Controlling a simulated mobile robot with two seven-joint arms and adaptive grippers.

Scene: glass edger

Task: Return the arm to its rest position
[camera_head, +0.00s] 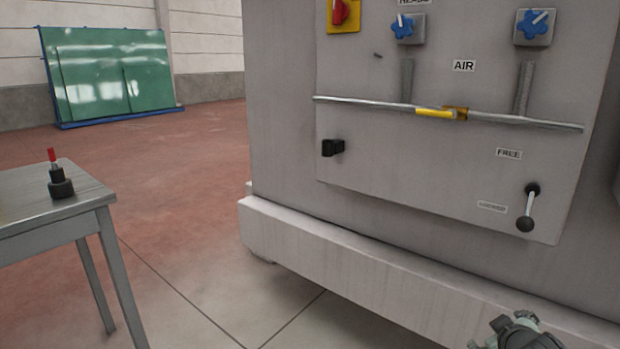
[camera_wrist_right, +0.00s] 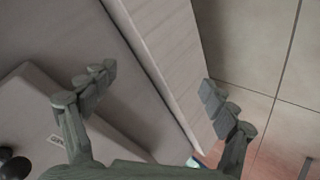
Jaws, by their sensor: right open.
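My right gripper (camera_wrist_right: 157,90) is open and empty in the right wrist view, its two fingers spread wide apart. Between and beyond the fingers are the machine's grey side and its base ledge (camera_wrist_right: 160,55). In the head view only a grey-green part of my right arm shows at the bottom right edge, in front of the ledge and below the lever (camera_head: 529,208). The lever's dark knobs also show at the lower left of the wrist view (camera_wrist_right: 14,165). My left gripper is not in view.
The machine panel (camera_head: 400,180) carries blue knobs, a red switch, a yellow-handled valve on a pipe and a black fitting. A grey table (camera_head: 60,205) with a red-tipped black object (camera_head: 59,177) stands left. Green glass sheets (camera_head: 110,75) lean at the back. Floor between is clear.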

